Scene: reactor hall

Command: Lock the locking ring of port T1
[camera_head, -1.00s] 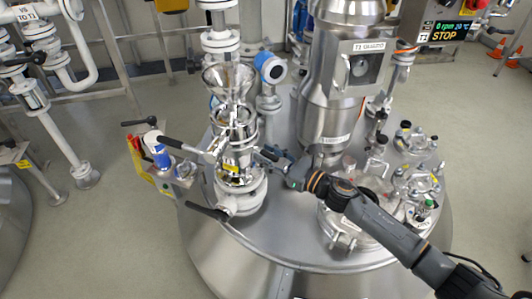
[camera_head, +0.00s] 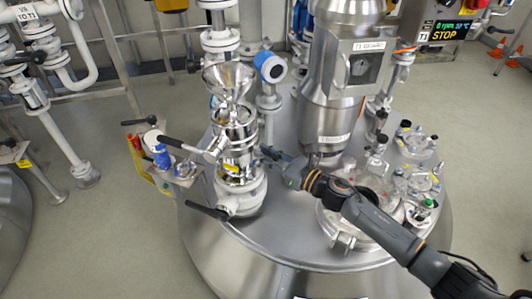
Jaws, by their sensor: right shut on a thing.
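Port T1 (camera_head: 240,198) is the upright metal and white-flanged stack at the left of the vessel lid, with a steel funnel (camera_head: 228,78) on top. Its locking ring (camera_head: 240,162) appears to be the shiny band at mid-height, with a yellow mark. My right gripper (camera_head: 268,153) reaches in from the right at the height of the ring. It is shut on what seems to be a grip of the ring; the fingertips are small and the hold is partly hidden. My left gripper is out of view.
A black-handled lever (camera_head: 208,212) sticks out low on the port. A side shelf with blue items (camera_head: 162,158) stands to the left. The motor column (camera_head: 335,95) rises behind my right arm. Glass-covered ports (camera_head: 418,145) are on the lid's right.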

